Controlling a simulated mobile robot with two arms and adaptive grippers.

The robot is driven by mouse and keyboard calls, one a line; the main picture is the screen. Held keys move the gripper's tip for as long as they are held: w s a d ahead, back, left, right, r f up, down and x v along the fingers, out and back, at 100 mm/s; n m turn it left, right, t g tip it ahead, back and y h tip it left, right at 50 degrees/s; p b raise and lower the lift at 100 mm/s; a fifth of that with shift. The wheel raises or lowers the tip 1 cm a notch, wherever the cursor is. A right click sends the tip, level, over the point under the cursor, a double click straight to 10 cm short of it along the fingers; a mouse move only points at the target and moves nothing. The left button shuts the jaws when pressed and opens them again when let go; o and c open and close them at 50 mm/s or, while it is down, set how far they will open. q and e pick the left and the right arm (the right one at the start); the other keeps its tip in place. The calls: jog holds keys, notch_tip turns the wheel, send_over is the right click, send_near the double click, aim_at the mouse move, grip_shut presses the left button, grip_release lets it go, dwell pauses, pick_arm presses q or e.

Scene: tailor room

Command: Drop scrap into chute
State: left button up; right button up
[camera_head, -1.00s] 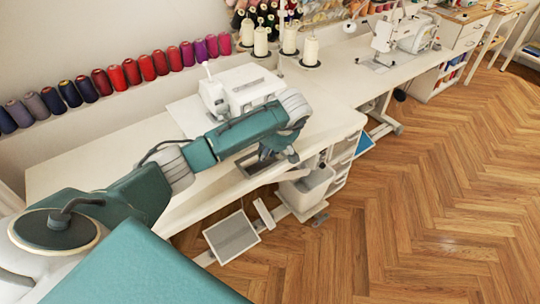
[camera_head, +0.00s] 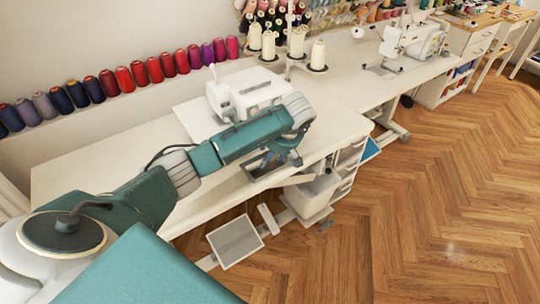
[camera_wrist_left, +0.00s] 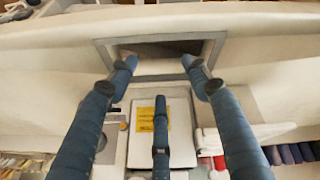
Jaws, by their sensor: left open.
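My left gripper (camera_head: 270,164) hangs over the front part of the white table (camera_head: 100,165). In the left wrist view its fingers (camera_wrist_left: 160,72) are spread apart with nothing held between them. A grey-framed rectangular opening in the tabletop, which looks like the chute (camera_wrist_left: 219,50), lies just beyond the two upper fingertips. Its inside is partly dark, with a pale surface showing. In the head view the arm and gripper partly cover this opening. A white bin (camera_head: 313,197) stands below the table edge. I see no scrap in either view. My right gripper does not show.
A white overlock machine (camera_head: 245,91) stands on the table behind my arm. Thread cones (camera_head: 317,55) stand to its right, and coloured spools (camera_head: 138,72) line the back ledge. A pedal (camera_head: 235,240) is on the floor. The wooden floor (camera_head: 440,200) at the right is clear.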

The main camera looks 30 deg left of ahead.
pick_arm(q)
jog(key=v, duration=1.2)
jog(key=shift+f, duration=0.1)
dwell(0.6)
